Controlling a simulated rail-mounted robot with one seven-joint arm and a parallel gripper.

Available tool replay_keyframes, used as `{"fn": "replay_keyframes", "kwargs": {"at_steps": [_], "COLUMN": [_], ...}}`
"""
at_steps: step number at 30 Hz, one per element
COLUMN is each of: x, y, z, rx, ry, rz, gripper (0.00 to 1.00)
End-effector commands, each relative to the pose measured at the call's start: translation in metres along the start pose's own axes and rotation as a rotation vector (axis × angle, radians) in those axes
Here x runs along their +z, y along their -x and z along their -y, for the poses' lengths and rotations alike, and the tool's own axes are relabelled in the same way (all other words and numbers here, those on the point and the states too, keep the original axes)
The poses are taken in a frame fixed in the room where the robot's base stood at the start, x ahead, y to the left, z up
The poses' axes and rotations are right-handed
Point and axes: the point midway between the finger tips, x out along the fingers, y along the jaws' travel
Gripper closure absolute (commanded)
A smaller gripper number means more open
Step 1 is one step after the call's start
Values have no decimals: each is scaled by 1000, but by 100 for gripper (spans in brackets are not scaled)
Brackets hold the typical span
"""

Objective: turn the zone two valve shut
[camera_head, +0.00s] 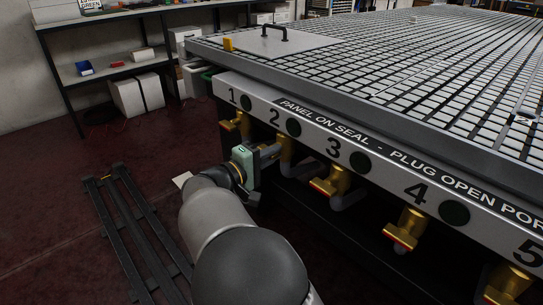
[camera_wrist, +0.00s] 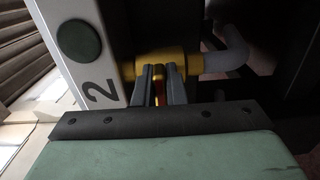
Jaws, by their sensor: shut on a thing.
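The zone two valve is a brass fitting (camera_head: 286,148) below the black numeral 2 on the table's front rail (camera_head: 305,128). In the wrist view its brass body (camera_wrist: 188,62) joins a pale bent pipe on the right. My gripper (camera_head: 268,153) reaches it from the left in the head view. In the wrist view my gripper (camera_wrist: 161,80) has its two grey fingers close together around the valve's yellow and red handle (camera_wrist: 158,92). Only a narrow strip of the handle shows between the fingers. The handle is hidden in the head view, and its exact angle cannot be told.
Neighbouring valves one (camera_head: 231,124), three (camera_head: 332,184) and four (camera_head: 405,229) hang along the same rail with red-tipped handles. A black slatted rack (camera_head: 128,225) lies on the floor at left. A shelf (camera_head: 110,65) stands behind. Open floor lies between.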

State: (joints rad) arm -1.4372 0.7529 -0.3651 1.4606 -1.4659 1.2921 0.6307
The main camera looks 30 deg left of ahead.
Motion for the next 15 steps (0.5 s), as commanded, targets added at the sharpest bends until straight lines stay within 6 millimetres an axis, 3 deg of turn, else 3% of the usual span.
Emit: {"fn": "replay_keyframes", "kwargs": {"at_steps": [7,8,9,15], "x": [0,0,0,0], "y": [1,1,1,0], "z": [1,1,1,1], "rx": [-3,-3,-3,-2], "ry": [-1,-1,0,0], "rz": [-1,-1,-1,-1], "gripper": [100,81,70,67]}}
